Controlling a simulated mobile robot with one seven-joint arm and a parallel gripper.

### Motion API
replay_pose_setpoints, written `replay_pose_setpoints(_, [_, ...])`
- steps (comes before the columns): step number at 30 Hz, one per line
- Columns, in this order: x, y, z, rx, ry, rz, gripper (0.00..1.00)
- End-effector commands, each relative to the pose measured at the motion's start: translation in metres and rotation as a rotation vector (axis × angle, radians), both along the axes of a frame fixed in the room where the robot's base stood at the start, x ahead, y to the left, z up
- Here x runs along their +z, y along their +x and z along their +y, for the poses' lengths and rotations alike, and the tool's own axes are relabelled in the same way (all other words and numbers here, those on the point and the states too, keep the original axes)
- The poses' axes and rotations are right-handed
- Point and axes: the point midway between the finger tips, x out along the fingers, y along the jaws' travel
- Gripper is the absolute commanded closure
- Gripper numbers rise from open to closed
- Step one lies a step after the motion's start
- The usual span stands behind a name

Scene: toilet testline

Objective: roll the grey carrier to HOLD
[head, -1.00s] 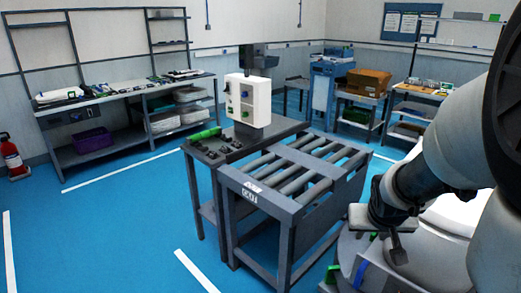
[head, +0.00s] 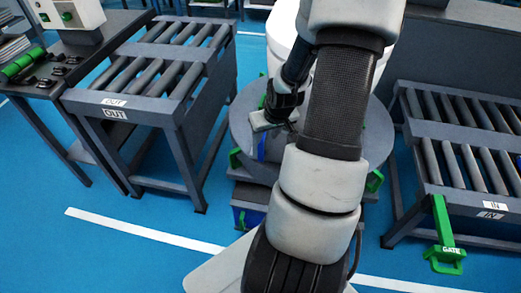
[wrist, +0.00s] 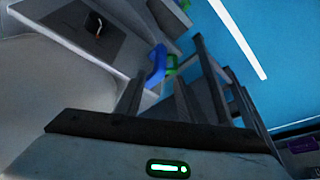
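I cannot pick out a grey carrier or a HOLD label for certain in either view. A round grey turntable (head: 374,140) with green tabs stands between two roller tables in the head view, with a white rounded body (head: 283,38) on it, partly behind my arm. My gripper (head: 279,127) hangs over the turntable's near left part, apart from the roller tables.
The OUT roller table (head: 150,110) stands left, beside a bench (head: 40,80) with a green cylinder. The IN roller table (head: 470,190) stands right, with a green GATE handle (head: 445,235) on its front. Blue floor (head: 120,260) is open at the front left, crossed by white lines.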

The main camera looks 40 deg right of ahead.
Motion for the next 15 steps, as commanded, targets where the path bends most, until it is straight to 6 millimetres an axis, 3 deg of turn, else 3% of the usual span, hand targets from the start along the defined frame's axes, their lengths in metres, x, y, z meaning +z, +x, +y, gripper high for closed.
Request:
replay_pose_setpoints(1, [-0.016, 0.005, 0.000, 0.004, 0.001, 0.001, 0.64])
replay_pose_setpoints(6, [-0.050, 0.018, -0.004, 0.002, 0.001, 0.002, 0.64])
replay_pose_setpoints(15, [-0.091, 0.036, -0.010, -0.001, 0.000, 0.000, 0.64])
